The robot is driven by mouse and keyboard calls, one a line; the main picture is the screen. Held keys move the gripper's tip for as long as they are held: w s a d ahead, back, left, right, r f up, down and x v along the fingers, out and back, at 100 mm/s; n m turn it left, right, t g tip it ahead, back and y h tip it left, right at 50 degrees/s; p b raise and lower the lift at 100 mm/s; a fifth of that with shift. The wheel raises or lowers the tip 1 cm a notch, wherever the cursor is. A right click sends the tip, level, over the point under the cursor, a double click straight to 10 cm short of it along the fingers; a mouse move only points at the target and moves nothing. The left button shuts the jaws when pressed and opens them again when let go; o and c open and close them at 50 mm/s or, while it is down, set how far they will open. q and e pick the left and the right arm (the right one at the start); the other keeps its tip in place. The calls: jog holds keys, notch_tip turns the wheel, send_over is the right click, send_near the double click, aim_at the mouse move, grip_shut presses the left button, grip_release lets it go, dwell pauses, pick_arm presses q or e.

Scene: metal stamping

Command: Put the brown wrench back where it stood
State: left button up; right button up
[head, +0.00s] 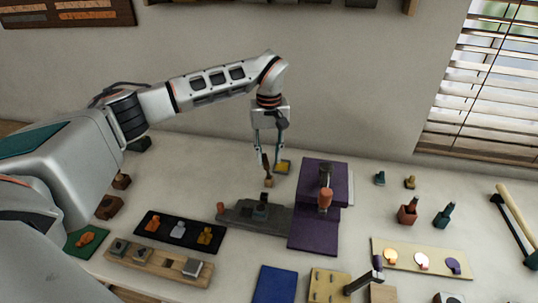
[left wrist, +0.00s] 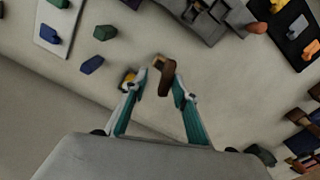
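A dark brown tool with a tan end, which I take as the brown wrench (head: 266,165), is upright at the back of the bench, left of the purple press. It also shows in the left wrist view (left wrist: 167,80), between the fingertips. My left gripper (head: 268,166) points down around it. Its fingers are apart, and a gap shows on one side of the tool. In the left wrist view my left gripper (left wrist: 161,88) has the tool nearer its right finger. Whether the tan end touches the bench is unclear. My right gripper is not in view.
The purple press (head: 316,236) with an orange handle stands just right of the gripper, a grey fixture (head: 240,216) in front. A yellow piece (head: 283,167) lies close behind the fingers. A black tray (head: 152,236) and red (head: 408,212) and teal (head: 444,215) items stand farther off.

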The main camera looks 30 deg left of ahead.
pick_arm(q)
notch_tip(320, 180, up, 13)
jog(key=shift+f, duration=0.15)
dwell(0.7)
